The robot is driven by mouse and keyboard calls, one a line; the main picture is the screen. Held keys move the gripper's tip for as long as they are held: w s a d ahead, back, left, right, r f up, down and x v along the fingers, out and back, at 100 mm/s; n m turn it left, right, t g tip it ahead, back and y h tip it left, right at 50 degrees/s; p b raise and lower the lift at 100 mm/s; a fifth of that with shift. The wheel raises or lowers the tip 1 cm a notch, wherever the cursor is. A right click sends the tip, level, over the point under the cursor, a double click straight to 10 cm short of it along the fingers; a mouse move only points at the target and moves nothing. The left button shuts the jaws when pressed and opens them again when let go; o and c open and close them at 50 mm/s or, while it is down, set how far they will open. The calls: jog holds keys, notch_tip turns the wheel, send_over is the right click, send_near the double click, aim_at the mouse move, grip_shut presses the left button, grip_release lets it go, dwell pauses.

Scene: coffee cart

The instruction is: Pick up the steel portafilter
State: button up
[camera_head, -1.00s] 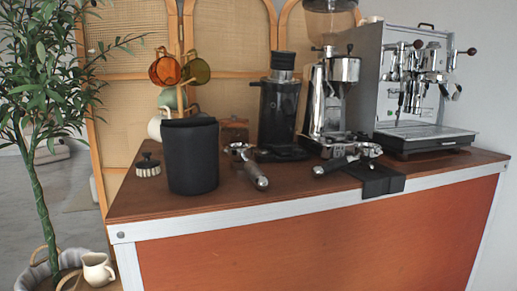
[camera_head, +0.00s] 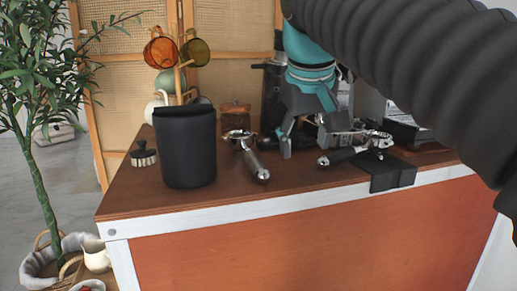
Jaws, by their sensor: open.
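A steel portafilter (camera_head: 254,162) lies on the wooden counter, its handle pointing toward the front edge and its round basket behind. A second portafilter (camera_head: 343,155), with a dark handle, lies to the right, its head by a black mat at the counter edge. My gripper (camera_head: 305,148) is open and points down, with its fingers between the two portafilters in the picture. It appears empty and apart from both. Its height over the counter is hard to tell.
A black bin (camera_head: 186,150) stands left of the steel portafilter, with a small brush (camera_head: 143,155) beside it. A mug tree with cups (camera_head: 161,52) is behind. My arm hides most of the grinder and espresso machine. The black mat (camera_head: 392,178) hangs over the front edge.

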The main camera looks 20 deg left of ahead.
jog(key=n, duration=0.1)
send_near(256, 160)
jog(key=x, duration=0.4)
jog(key=shift+f, duration=0.3)
jog(key=shift+b+x, duration=0.3)
jog(key=shift+x, duration=2.65)
jog(key=shift+r, duration=0.15)
grip_shut()
